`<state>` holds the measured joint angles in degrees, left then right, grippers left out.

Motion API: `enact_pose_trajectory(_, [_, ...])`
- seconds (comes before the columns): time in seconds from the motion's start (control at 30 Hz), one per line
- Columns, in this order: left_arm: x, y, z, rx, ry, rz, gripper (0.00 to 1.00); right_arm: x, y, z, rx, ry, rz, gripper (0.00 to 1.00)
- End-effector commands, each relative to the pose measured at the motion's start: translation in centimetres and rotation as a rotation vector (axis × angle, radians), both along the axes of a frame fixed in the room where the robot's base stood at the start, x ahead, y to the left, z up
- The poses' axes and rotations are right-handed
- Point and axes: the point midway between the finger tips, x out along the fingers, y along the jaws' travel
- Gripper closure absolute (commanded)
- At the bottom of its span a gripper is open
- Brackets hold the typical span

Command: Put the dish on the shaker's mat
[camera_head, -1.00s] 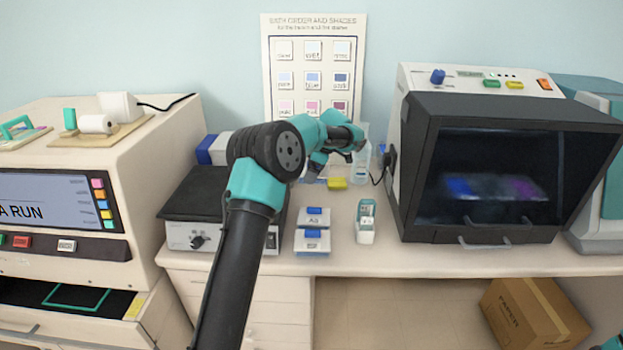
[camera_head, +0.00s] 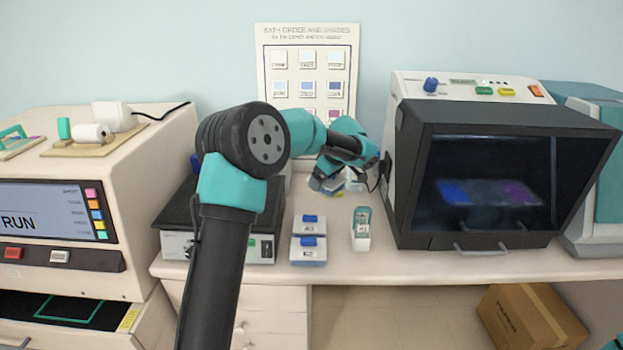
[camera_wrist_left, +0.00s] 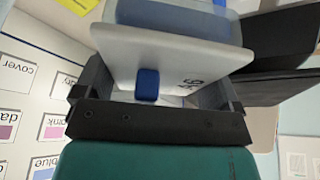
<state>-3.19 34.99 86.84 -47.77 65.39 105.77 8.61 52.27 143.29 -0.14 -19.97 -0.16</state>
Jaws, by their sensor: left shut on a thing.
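My left gripper (camera_head: 330,178) is at the back of the bench, in front of the wall chart. It is shut on a dish (camera_wrist_left: 170,60), which has a pale lid with a blue knob and a mark on it; its body looks translucent blue. In the head view the dish (camera_head: 326,186) shows only as a small tilted blue-grey shape under the gripper. The shaker (camera_head: 262,249) is left of the gripper, with its dark mat (camera_head: 176,212) on top. My left arm hides much of the mat. My right gripper is out of view.
Two blue-knobbed dishes (camera_head: 309,250) stand at the bench front, right of the shaker. A small white-and-green container (camera_head: 361,230) stands beside them. A dark-windowed cabinet (camera_head: 500,170) bounds the right. A large machine (camera_head: 100,200) stands at the left.

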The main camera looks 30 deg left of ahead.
Motion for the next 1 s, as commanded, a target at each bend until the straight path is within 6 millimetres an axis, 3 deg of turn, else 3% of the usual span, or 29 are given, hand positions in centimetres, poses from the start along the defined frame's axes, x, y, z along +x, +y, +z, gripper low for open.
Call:
enact_pose_trajectory(0.2, [-3.7,-6.4,2.5,0.001,-0.004,-0.516,0.40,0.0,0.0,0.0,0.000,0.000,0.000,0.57])
enact_pose_trajectory(0.5, [-9.8,-13.4,4.1,0.000,-0.005,-1.127,0.40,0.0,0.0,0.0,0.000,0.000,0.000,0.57])
enact_pose_trajectory(0.73, [-12.6,-15.8,4.3,0.001,-0.002,-1.361,0.40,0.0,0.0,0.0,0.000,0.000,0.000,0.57])
enact_pose_trajectory(1.0, [-13.0,-16.0,4.3,0.001,-0.001,-1.393,0.40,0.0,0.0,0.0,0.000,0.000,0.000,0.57])
